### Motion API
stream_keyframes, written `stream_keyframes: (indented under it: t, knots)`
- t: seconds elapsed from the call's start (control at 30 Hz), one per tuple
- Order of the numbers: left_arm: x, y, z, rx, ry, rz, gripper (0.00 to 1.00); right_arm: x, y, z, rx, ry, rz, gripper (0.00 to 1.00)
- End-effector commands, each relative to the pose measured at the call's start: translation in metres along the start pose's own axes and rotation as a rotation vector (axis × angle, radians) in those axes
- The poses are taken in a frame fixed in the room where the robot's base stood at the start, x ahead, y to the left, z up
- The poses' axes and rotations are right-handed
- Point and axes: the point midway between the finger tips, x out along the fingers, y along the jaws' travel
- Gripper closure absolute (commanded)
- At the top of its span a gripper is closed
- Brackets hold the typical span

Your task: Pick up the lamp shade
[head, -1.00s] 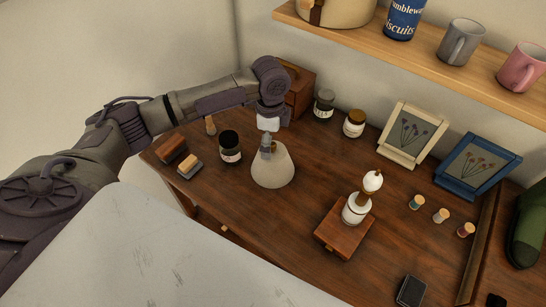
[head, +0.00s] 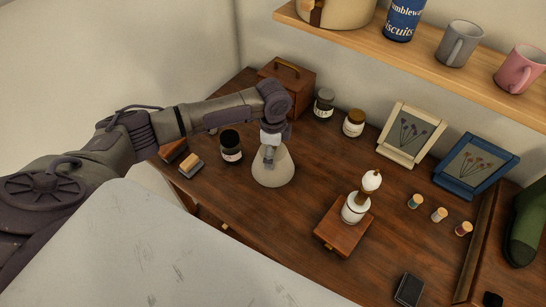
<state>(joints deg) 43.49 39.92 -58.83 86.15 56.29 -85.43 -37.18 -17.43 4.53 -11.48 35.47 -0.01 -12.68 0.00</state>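The lamp shade (head: 274,177) is a pale off-white cone standing wide end down on the brown wooden desk. My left gripper (head: 269,162) points down at the upper part of the shade, and its fingers overlap the shade in the picture. The gripper hides most of the shade's top opening. I cannot tell whether the fingers are open or shut, or whether they touch the shade. A white lamp base with a bulb (head: 355,209) stands upright on a wooden block (head: 341,239) to the right. My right gripper is not in view.
Left of the shade are a dark jar (head: 231,146) and small brushes or blocks (head: 191,165). Behind stand a wooden box (head: 292,80) and two jars (head: 353,123). Picture frames (head: 410,135) and thread spools (head: 439,215) are at right. Desk between shade and lamp base is clear.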

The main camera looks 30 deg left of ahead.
Motion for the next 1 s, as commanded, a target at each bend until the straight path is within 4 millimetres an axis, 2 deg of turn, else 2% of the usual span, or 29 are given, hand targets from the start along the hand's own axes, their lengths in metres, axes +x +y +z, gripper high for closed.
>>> stream_keyframes:
  t: [0.37, 0.53, 0.63, 1.0]
  knots:
    - [-0.004, 0.000, 0.000, 0.000, 0.001, 0.000, 0.49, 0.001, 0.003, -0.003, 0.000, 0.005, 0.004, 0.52]
    - [-0.022, -0.001, 0.000, 0.001, 0.002, -0.002, 0.49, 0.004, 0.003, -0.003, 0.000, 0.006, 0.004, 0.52]
    - [-0.041, -0.002, 0.000, 0.000, 0.003, -0.004, 0.49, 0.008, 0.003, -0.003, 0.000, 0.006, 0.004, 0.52]
    - [-0.089, 0.027, -0.079, 0.006, 0.005, -0.001, 0.49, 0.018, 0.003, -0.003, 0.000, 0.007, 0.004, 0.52]
